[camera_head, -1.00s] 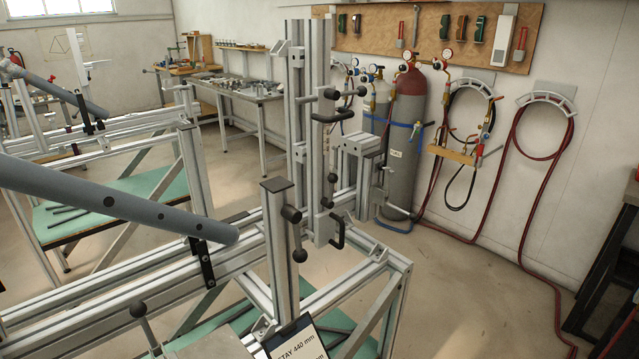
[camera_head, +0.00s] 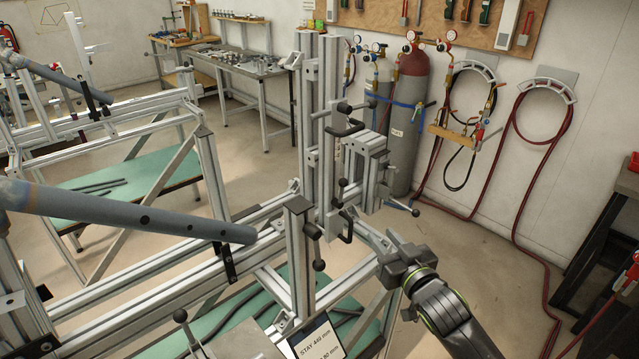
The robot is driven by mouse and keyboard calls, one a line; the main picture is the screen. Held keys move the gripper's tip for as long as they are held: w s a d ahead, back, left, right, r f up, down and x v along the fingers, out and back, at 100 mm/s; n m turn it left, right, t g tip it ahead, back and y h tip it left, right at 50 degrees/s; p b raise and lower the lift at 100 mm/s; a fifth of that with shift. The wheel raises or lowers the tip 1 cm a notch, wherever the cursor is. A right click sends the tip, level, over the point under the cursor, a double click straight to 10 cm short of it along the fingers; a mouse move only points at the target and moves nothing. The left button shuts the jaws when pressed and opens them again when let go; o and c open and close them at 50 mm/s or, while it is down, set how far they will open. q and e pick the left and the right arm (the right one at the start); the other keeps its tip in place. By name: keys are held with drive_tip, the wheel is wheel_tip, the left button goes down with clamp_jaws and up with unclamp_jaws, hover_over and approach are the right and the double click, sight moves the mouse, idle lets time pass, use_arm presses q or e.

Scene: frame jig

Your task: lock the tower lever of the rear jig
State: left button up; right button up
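The nearest jig is an aluminium-profile frame (camera_head: 150,262) with a tall double-post tower (camera_head: 304,130). The tower carries black handles: an upper one (camera_head: 347,131) and a lower one (camera_head: 347,226). Ball-ended levers show on the tower (camera_head: 342,186) and on the short front post (camera_head: 319,264). I cannot tell which is the tower lever, or whether it is locked. My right gripper (camera_head: 393,258) is at the jig's right end, right of and below the lower handle, apparently clear of it. Its finger gap is not clear. My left gripper is not in view.
A grey tube (camera_head: 130,212) crosses the near jig from the left. Another jig (camera_head: 100,140) stands behind at left over a green shelf. Gas cylinders (camera_head: 408,125) and red hoses (camera_head: 515,200) line the wall. Floor between wall and jig is mostly clear.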

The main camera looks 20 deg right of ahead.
drive_tip(key=w+a+r+p, duration=0.1)
drive_tip(key=w+r+p, duration=0.1)
drive_tip(key=w, duration=1.5)
drive_tip(key=shift+w+p, duration=0.25)
drive_tip(key=shift+p, duration=0.65)
clamp_jaws()
